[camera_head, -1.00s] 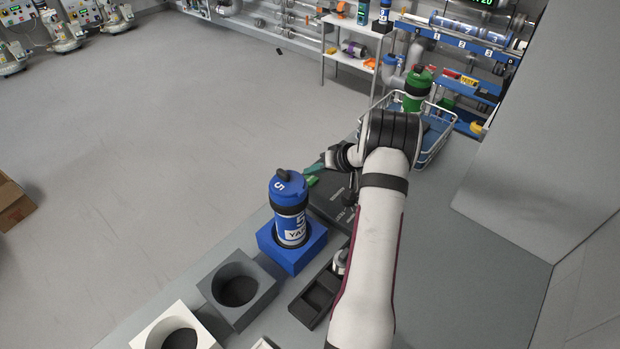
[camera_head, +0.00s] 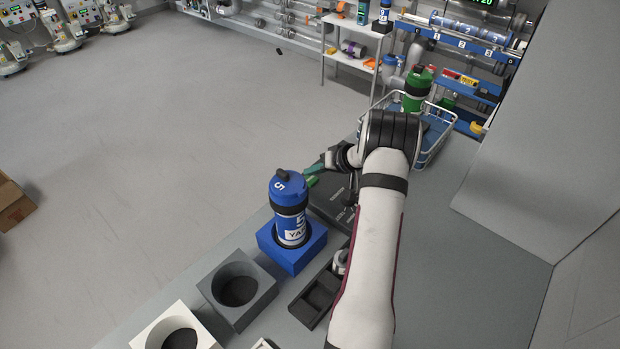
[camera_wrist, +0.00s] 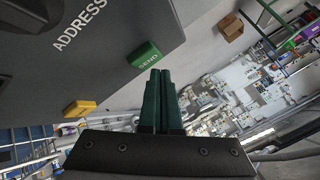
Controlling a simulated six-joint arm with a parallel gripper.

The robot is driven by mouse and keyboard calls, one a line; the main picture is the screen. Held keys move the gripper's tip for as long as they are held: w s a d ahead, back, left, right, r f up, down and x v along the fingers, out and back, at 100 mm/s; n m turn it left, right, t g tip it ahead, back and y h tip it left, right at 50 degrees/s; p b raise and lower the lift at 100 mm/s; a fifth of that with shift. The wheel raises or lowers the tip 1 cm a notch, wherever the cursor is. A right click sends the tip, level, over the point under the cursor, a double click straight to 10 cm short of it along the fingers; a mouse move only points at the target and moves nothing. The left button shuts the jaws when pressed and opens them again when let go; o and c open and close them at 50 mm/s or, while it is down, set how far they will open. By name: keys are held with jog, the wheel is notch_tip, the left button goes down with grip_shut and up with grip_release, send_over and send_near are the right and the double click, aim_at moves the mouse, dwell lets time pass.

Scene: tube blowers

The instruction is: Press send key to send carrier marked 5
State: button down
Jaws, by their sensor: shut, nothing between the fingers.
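The blue carrier marked 5 (camera_head: 289,200) stands upright in a blue square holder (camera_head: 305,256) on the bench. In the wrist view the green SEND key (camera_wrist: 144,56) sits on the edge of a dark panel (camera_wrist: 70,60) lettered ADDRESS. My gripper (camera_wrist: 160,73) has dark green fingers held together, empty. Their tips appear just below the SEND key in the picture; I cannot tell whether they touch it. In the head view my gripper (camera_head: 313,175) is beside the dark panel, behind the carrier, partly hidden by my arm.
A yellow key (camera_wrist: 80,108) is on the same panel. A grey holder (camera_head: 238,291) and a white holder (camera_head: 172,332) stand empty at the front. A black tray (camera_head: 316,300) lies beside them. A wire basket (camera_head: 436,150) with a green carrier (camera_head: 417,88) is behind my arm.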

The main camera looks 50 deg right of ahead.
jog(key=shift+f, duration=0.35)
